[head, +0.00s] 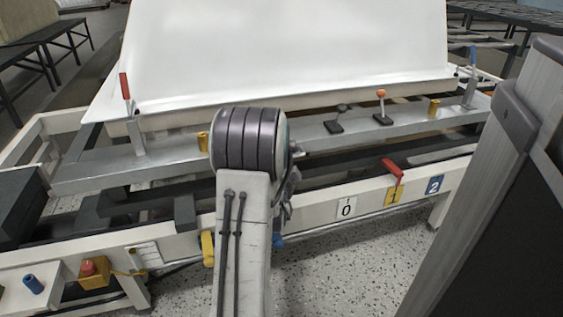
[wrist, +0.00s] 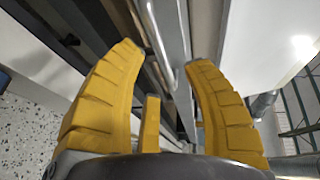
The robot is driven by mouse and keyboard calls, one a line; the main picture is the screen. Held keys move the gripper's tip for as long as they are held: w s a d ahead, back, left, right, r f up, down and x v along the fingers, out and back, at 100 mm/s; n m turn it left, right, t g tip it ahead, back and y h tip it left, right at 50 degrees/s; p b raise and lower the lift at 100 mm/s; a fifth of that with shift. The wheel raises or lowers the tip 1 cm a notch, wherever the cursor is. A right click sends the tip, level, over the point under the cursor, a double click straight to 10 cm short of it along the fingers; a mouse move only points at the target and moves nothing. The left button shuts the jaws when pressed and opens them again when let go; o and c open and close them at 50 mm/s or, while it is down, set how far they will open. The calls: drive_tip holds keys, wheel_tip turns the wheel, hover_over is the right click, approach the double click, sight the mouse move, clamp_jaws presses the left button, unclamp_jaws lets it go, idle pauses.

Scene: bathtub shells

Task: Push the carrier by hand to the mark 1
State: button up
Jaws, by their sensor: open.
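The carrier (head: 310,142) is a grey metal beam frame lying across the white rails, with the large white shell (head: 280,50) on it. The mark 1 plate (head: 394,196) is yellow on the front rail, between the white 0 plate (head: 346,208) and the blue 2 plate (head: 435,185). A red lever (head: 393,170) stands just above mark 1. My gripper is hidden behind my arm in the head view. In the wrist view my gripper (wrist: 165,55) is open, its yellow fingers spread. A grey metal bar (wrist: 168,40) shows between the fingers; contact cannot be told.
A red-handled clamp (head: 126,90) stands at the carrier's left end, and a blue-handled one (head: 472,55) at its right. An orange-knobbed lever (head: 381,103) sits on the beam. A control box with a red button (head: 88,268) is front left. Speckled floor lies clear in front.

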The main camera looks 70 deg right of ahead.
drive_tip(key=shift+v, duration=1.65)
